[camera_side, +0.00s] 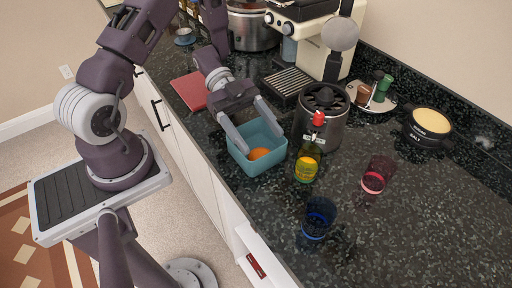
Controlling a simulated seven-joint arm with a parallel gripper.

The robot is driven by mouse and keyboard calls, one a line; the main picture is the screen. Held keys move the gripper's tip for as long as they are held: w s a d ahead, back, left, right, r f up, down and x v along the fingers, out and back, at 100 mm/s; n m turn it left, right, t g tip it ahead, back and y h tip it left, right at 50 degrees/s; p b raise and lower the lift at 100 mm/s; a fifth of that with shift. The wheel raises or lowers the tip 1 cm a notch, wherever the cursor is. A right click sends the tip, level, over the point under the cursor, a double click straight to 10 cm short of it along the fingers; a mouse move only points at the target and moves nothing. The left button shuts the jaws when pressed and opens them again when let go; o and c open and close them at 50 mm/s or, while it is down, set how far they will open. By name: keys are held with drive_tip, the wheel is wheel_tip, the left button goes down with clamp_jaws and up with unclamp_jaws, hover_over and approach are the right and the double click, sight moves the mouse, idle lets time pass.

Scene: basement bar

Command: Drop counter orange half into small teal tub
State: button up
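The small teal tub (262,163) stands on the dark counter near its front edge. The orange half (258,154) lies inside the tub, on its floor. My gripper (262,136) is over the tub with its two fingers spread wide apart. The fingertips are near the tub's rim, one at its left side and one at its right side. Nothing shows between the fingers. I cannot tell whether the fingertips touch the tub.
A bottle with a red top (309,158) stands close to the tub's right. A metal canister (324,113), a red glass (377,176), a blue glass (318,217) and a salt container (429,125) stand farther right. A red board (190,91) lies behind left. The counter's right front is clear.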

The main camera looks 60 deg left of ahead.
drive_tip(key=shift+v, duration=3.55)
drive_tip(key=w+d+r+n+t+y, duration=0.1)
drive_tip(key=w+r+n+t+y, duration=0.1)
drive_tip(key=w+r+t, duration=0.1)
drive_tip(key=w+d+r+n+t+y, duration=0.2)
drive_tip(key=w+r+t+y, duration=0.1)
drive_tip(key=w, duration=0.4)
drive_tip(key=w+d+r+n+t+y, duration=0.2)
drive_tip(key=w+r+t+y, duration=0.1)
drive_tip(key=w+r+t, duration=0.1)
drive_tip(key=shift+w+r+t, duration=0.15)
drive_tip(key=shift+w+r, duration=0.2)
drive_tip(key=shift+r, duration=0.2)
drive_tip(key=shift+w+r+t, duration=0.15)
drive_tip(key=shift+w+r, duration=0.2)
drive_tip(key=shift+r, duration=0.15)
drive_tip(key=s+a+r+n+y, duration=0.4)
drive_tip(key=s+r+n+y, duration=0.35)
drive_tip(key=s, duration=0.25)
drive_tip(key=s+d+f+n+g, duration=0.1)
drive_tip(key=s+n+g, duration=0.1)
drive_tip(key=s, duration=0.7)
drive_tip(key=s+d+f+n+g, duration=0.1)
drive_tip(key=s+f+n+g, duration=0.1)
drive_tip(key=s, duration=0.6)
drive_tip(key=shift+s+d+f+g+h, duration=0.2)
drive_tip(key=shift+s+d+g+h, duration=0.2)
drive_tip(key=shift+g+h, duration=0.1)
drive_tip(key=shift+a+n, duration=0.1)
drive_tip(key=shift+n, duration=0.15)
